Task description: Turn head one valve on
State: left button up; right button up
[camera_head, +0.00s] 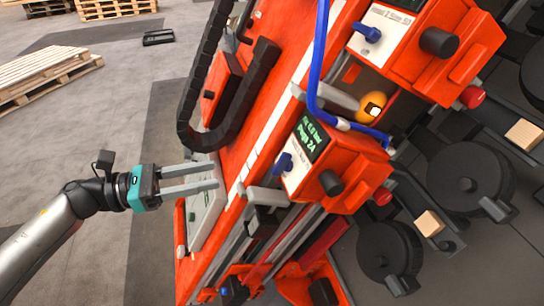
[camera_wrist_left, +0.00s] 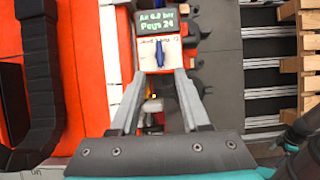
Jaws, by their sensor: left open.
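The lower orange head unit (camera_head: 342,165) carries a dark screen (camera_head: 311,138) with green text and a small blue valve handle (camera_head: 283,162) on its pale front plate. My left gripper (camera_head: 216,176) is open and empty, left of this handle and apart from it. In the left wrist view the blue handle (camera_wrist_left: 160,52) stands upright in the picture, beyond the open fingers (camera_wrist_left: 160,75) and in line with the gap between them. The screen (camera_wrist_left: 157,21) shows above it. A second blue handle (camera_head: 368,33) is on the upper head unit (camera_head: 425,60). My right gripper is not in view.
A black cable chain (camera_head: 228,130) runs along the orange gantry just above my left gripper. A blue hose (camera_head: 314,80) curves between the heads. Wooden pallets (camera_head: 40,76) lie at the left. The floor around my left arm is clear.

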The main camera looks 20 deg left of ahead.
aim_at(279, 161)
pick_arm(q)
jog(key=x, duration=1.3)
jog(key=shift+w+d+p, duration=0.15)
jog(key=shift+w+p, duration=0.05)
jog(key=shift+p, duration=0.2)
grip_shut()
